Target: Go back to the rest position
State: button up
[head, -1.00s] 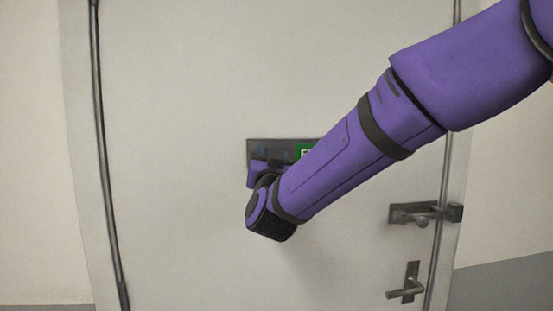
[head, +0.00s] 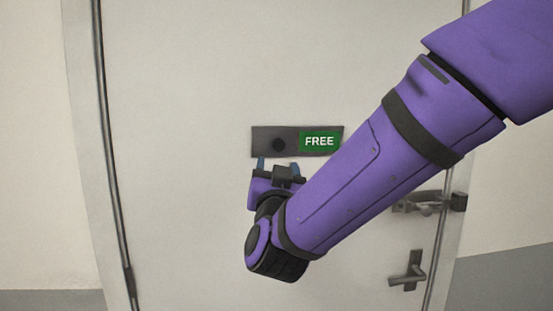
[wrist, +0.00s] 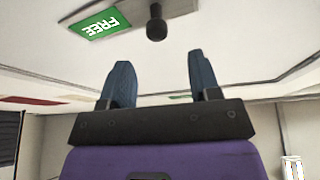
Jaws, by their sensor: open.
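My gripper (head: 278,165) is in front of the door, just below the dark sign plate, with its two blue fingers apart and nothing between them. In the wrist view the open fingers (wrist: 160,82) point toward the plate and its round dark knob (wrist: 156,23), clear of it. My purple arm comes in from the upper right and crosses the right part of the door.
The pale door (head: 180,120) fills the middle. Its plate (head: 262,134) has a dark knob (head: 278,144) and a green FREE sign (head: 320,141). A latch (head: 459,202) and a lever handle (head: 408,272) are at the right, partly near my arm.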

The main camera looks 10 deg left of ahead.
jog(key=shift+s+d+f, duration=0.1)
jog(key=shift+s+f, duration=0.2)
jog(key=shift+s, duration=0.35)
jog(key=d+r+n+g+y, duration=0.25)
jog(key=d+g, duration=0.55)
jog(key=d, duration=1)
jog(key=s+d+f+m+g+h, duration=0.1)
jog(key=s+d+f+g+h, duration=0.2)
jog(key=s+d, duration=0.7)
jog(key=s+d+f+m+g+h, duration=0.1)
jog(key=s+d+f+g+h, duration=0.2)
jog(key=s+d, duration=0.7)
notch_tip(320, 180, down, 2)
jog(key=s+g, duration=0.1)
jog(key=g, duration=0.2)
jog(key=shift+s+d+f, duration=0.2)
jog(key=shift+s+d, duration=0.15)
jog(key=shift+c, duration=0.3)
